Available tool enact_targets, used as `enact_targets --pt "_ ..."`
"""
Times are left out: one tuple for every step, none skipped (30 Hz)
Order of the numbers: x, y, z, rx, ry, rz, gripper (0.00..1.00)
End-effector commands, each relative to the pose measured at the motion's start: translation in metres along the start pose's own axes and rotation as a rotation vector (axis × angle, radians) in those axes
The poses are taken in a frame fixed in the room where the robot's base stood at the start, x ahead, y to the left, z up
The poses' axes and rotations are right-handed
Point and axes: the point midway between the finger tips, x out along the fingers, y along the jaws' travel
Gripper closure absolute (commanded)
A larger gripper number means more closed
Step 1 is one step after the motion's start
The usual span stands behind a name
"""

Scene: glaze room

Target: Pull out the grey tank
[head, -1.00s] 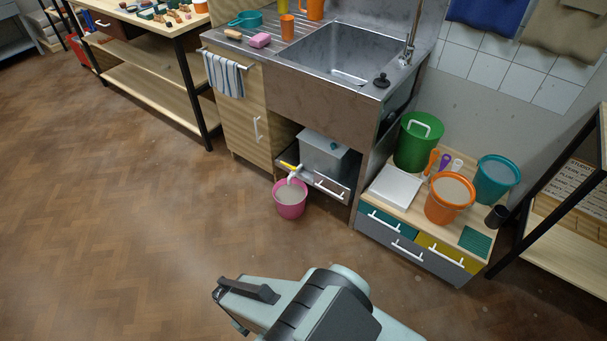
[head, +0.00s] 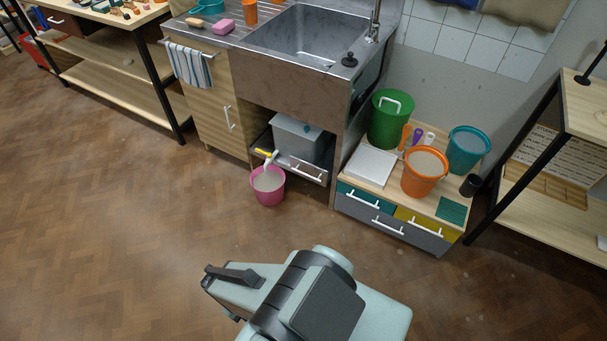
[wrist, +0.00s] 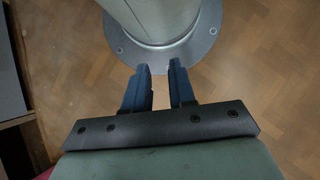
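The grey tank (head: 298,138) stands in the open space under the sink, on a low pull-out tray (head: 316,179) whose front has a white handle (head: 307,171). A white spout (head: 270,159) with a yellow part sticks out at the tank's lower left, over a pink bucket (head: 267,189) on the floor. The bucket holds something greyish. My gripper (wrist: 160,72) shows in the wrist view with its two dark blue fingers apart and nothing between them. It is well away from the tank; in the head view my arm is at the bottom, over bare floor.
The sink (head: 305,40) is above the tank, with a wooden cupboard (head: 212,110) to the left. To the right is a low drawer unit (head: 400,222) bearing a green bucket (head: 390,125) and an orange bucket (head: 425,175).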

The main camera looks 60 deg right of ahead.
Motion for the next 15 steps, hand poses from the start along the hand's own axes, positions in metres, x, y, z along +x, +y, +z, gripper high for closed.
enact_targets --pt "-0.002 0.005 -0.001 0.022 0.003 -0.015 0.7" --pt "-0.003 0.009 -0.002 0.036 0.006 -0.024 0.67" --pt "-0.005 0.014 -0.004 0.056 0.011 -0.037 0.65" --pt "-0.006 0.018 -0.006 0.071 0.015 -0.047 0.65" --pt "-0.007 0.022 -0.01 0.088 0.019 -0.057 0.65" --pt "-0.009 0.028 -0.016 0.108 0.026 -0.071 0.65" --pt "-0.01 0.033 -0.021 0.123 0.031 -0.08 0.65" --pt "-0.011 0.038 -0.026 0.139 0.036 -0.09 0.65" --pt "-0.012 0.045 -0.035 0.16 0.042 -0.102 0.65" --pt "-0.012 0.051 -0.042 0.175 0.047 -0.112 0.65" --pt "-0.012 0.057 -0.05 0.192 0.052 -0.121 0.65" --pt "-0.012 0.066 -0.062 0.213 0.06 -0.133 0.65" --pt "-0.013 0.073 -0.071 0.228 0.066 -0.141 0.65" --pt "-0.012 0.082 -0.081 0.243 0.071 -0.148 0.65" --pt "-0.011 0.094 -0.095 0.262 0.077 -0.151 0.65"
